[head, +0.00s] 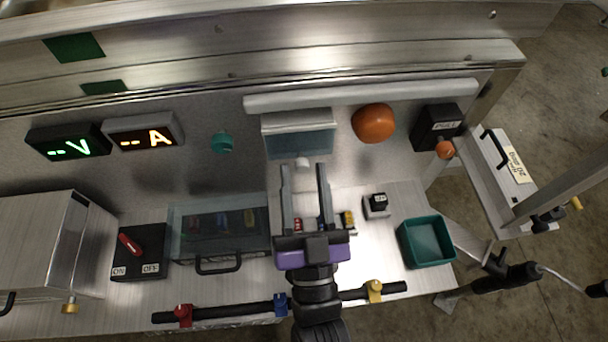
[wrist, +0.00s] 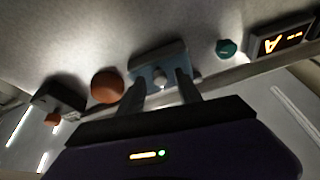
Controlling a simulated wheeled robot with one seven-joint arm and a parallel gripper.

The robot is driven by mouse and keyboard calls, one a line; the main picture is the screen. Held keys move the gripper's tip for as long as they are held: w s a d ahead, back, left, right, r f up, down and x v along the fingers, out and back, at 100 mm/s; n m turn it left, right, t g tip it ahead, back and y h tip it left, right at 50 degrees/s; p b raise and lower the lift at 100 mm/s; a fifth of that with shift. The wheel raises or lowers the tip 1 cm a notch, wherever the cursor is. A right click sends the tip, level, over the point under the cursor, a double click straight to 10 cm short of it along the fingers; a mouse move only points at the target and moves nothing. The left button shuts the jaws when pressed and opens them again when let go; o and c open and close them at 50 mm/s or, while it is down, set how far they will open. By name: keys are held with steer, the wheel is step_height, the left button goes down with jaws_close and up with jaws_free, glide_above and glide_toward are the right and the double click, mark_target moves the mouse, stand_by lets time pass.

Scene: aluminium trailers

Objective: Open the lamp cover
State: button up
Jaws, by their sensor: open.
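The lamp cover appears to be the pale box-like cover (head: 299,136) with a bluish see-through front, mounted on the wall panel under a long white bar. A small white knob (head: 302,163) sticks out at its lower edge. My gripper (head: 303,172) is open, its two fingers pointing at the cover, one on each side of the knob in the picture. In the wrist view, the cover (wrist: 150,72) and knob (wrist: 160,85) show between my fingers (wrist: 160,80). The knob looks free of both fingers; its exact depth between them is hard to tell.
An orange dome (head: 373,123) sits right of the cover and a teal knob (head: 222,142) left. Below are a clear-lidded box (head: 218,242), a small black switch (head: 377,204), a teal bin (head: 427,243) and a dark front rail (head: 235,310). Lit displays (head: 145,135) are at left.

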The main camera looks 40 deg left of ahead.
steer(key=shift+c, duration=0.4)
jaws_close()
stand_by(1.1)
